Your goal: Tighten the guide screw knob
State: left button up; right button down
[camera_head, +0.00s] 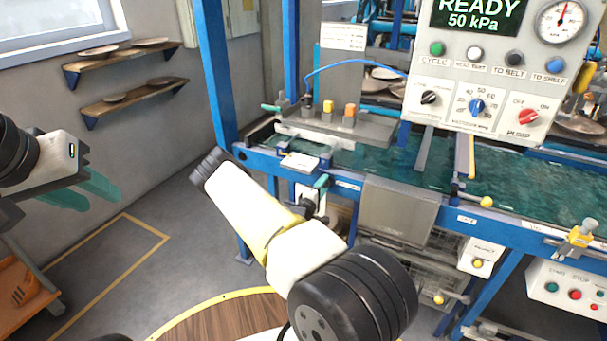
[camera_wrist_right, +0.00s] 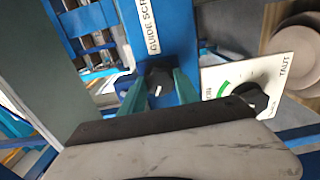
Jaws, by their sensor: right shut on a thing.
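The guide screw knob (camera_wrist_right: 158,80) is black with a white mark. It sits on a blue post under a label reading "GUIDE SCR" in the right wrist view. My right gripper (camera_wrist_right: 159,92) is shut on the knob, with a green finger on each side of it. In the head view my right gripper (camera_head: 320,186) reaches the blue frame below the belt, and my own arm and the frame partly hide the knob there. My left gripper (camera_head: 98,190) is at the far left in the air, away from the machine, with its two green fingers apart and nothing between them.
A second black knob (camera_wrist_right: 250,96) on a white plate with a green arc and "TAUT" is right of the guide screw knob. A control panel (camera_head: 480,80) reads READY, 50 kPa. A grey metal box (camera_head: 397,212) hangs on the frame right of my right gripper.

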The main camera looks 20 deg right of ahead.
dwell(0.3)
jog(key=c, duration=0.9)
grip_release()
jog(key=v, duration=0.8)
